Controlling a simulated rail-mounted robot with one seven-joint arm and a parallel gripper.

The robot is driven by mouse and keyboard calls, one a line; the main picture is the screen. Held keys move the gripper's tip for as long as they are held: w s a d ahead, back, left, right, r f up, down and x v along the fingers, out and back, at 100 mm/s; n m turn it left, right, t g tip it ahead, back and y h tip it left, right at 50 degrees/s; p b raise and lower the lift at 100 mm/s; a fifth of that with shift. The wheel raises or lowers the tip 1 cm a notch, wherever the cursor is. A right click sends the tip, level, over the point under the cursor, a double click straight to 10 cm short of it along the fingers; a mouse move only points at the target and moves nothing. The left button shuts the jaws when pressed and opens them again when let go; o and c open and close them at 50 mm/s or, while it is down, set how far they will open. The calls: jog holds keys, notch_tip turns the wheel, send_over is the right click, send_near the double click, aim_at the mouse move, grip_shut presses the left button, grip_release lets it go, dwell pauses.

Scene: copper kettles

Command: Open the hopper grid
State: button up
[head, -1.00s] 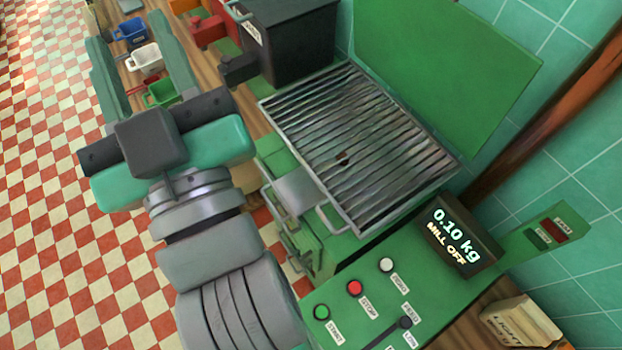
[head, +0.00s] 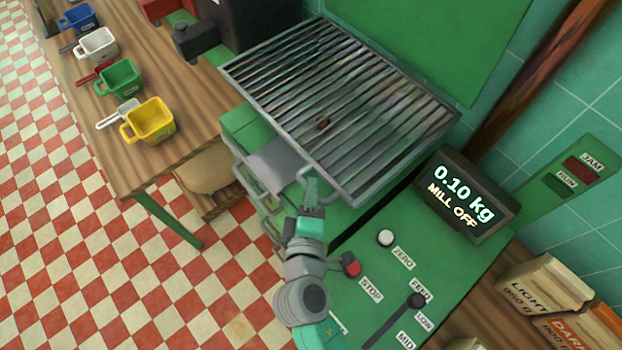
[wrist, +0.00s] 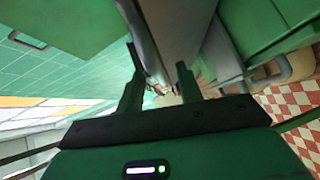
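The hopper grid (head: 345,112), a metal frame with many parallel bars, lies flat over the green mill's hopper in the head view. A bent metal handle (head: 338,200) sticks out from its near edge. A small dark brown lump (head: 322,121) shows among the bars. My gripper (head: 311,190) is at the left part of this handle, pointing toward the grid. In the wrist view, my gripper's (wrist: 157,60) two fingers are apart, with grey metal between and beyond them. I cannot tell whether they touch the handle.
A raised green panel (head: 430,40) stands behind the grid. The control panel has a display (head: 462,195), a white button (head: 385,238) and a red button (head: 352,269). Several coloured scoops, including a yellow one (head: 152,122), stand on the wooden bench at left. Paper bags (head: 545,288) sit at right.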

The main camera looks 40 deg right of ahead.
jog(key=x, duration=0.3)
jog(key=shift+w+d, duration=0.2)
grip_shut()
